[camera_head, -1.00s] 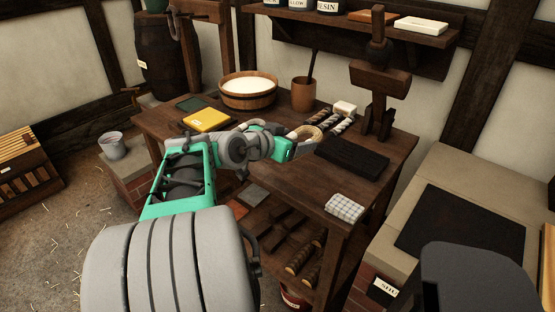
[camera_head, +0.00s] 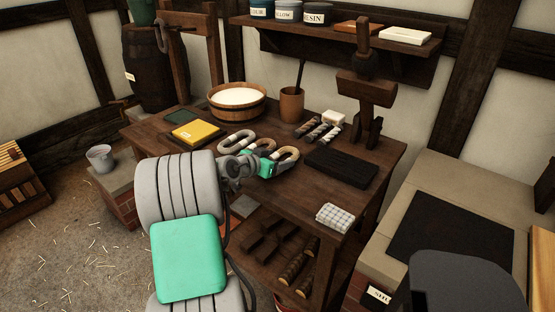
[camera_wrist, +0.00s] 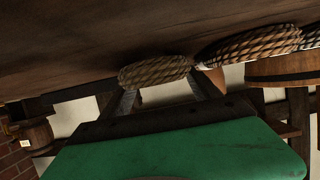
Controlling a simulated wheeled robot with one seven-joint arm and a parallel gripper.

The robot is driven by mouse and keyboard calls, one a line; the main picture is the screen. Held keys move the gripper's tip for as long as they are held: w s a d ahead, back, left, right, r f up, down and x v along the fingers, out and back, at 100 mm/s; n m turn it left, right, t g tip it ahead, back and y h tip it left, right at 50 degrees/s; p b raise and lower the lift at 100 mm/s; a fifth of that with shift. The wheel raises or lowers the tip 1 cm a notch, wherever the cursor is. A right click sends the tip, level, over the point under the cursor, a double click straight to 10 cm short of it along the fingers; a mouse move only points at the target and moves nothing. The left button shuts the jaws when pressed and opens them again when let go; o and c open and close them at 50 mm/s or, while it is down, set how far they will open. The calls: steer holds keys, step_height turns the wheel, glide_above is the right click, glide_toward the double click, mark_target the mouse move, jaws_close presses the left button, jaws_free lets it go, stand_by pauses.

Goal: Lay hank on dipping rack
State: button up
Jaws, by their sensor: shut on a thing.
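Rope hanks lie as bent loops on the wooden bench: a pale one (camera_head: 237,140) at the left and a tan-ended one (camera_head: 288,155) at the right. My gripper (camera_head: 277,166) is low over the bench beside the tan-ended loop. In the wrist view, which looks upside down, my gripper (camera_wrist: 157,78) is shut on a rope hank (camera_wrist: 154,70), close to the bench top. Another hank (camera_wrist: 250,45) lies close by on its right. I cannot tell for sure which thing is the dipping rack; a dark ridged board (camera_head: 341,166) lies right of the hanks.
A wooden post fixture (camera_head: 368,95) rises behind the board.

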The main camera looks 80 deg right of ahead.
steer(key=shift+f+b, duration=0.3)
steer(key=shift+b, duration=0.05)
steer(key=o, duration=1.4)
steer(key=shift+r, duration=0.1)
steer(key=shift+r+p, duration=0.1)
steer(key=shift+p, duration=0.25)
